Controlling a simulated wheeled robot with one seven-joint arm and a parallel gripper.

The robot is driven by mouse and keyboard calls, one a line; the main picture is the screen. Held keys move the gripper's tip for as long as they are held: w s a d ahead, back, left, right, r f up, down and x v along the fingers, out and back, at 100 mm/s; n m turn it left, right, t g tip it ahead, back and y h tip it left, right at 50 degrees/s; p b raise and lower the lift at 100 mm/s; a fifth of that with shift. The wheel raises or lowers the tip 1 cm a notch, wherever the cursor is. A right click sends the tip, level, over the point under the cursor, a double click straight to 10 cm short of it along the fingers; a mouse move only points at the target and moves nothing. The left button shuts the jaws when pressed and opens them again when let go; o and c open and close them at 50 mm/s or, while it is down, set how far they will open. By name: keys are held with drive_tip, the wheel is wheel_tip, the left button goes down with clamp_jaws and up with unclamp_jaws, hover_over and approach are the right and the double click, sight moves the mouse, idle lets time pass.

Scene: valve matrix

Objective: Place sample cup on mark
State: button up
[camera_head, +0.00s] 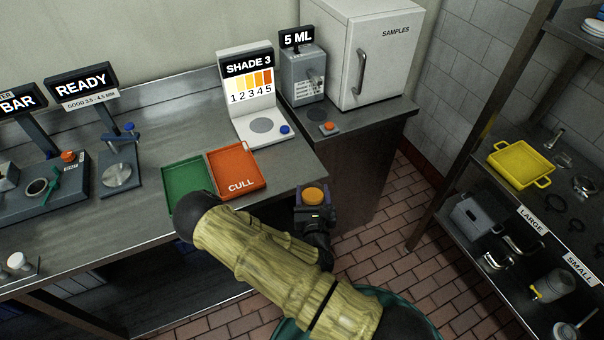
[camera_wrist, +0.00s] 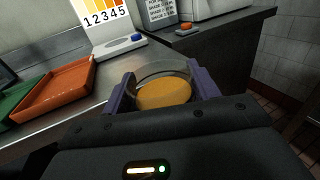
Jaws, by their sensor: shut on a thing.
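The sample cup is a clear round cup with orange contents (camera_head: 314,195); it also shows in the wrist view (camera_wrist: 163,95). My gripper (camera_head: 315,208) is shut on it, with one purple finger on each side in the wrist view (camera_wrist: 163,88). The cup is held upright, off the bench, near the bench's front right corner. A grey round mark (camera_head: 262,125) lies on the white base of the SHADE 3 stand (camera_head: 248,80), behind and left of the cup. A dark round spot (camera_head: 317,115) lies below the 5 ML dispenser (camera_head: 303,77).
An orange CULL tray (camera_head: 236,184) and a green tray (camera_head: 188,172) lie left of my gripper. A blue button (camera_head: 285,130) sits beside the grey mark. The white SAMPLES cabinet (camera_head: 385,65) stands at the back right. A shelf with a yellow tray (camera_head: 520,164) is at right.

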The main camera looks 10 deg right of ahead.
drive_tip(key=d+f+n+y, duration=0.1)
drive_tip(key=d+f, duration=0.2)
drive_tip(key=f, duration=0.6)
drive_tip(key=shift+s+d+y, duration=0.15)
drive_tip(key=shift+s+y, duration=0.25)
drive_tip(key=shift+f, duration=0.1)
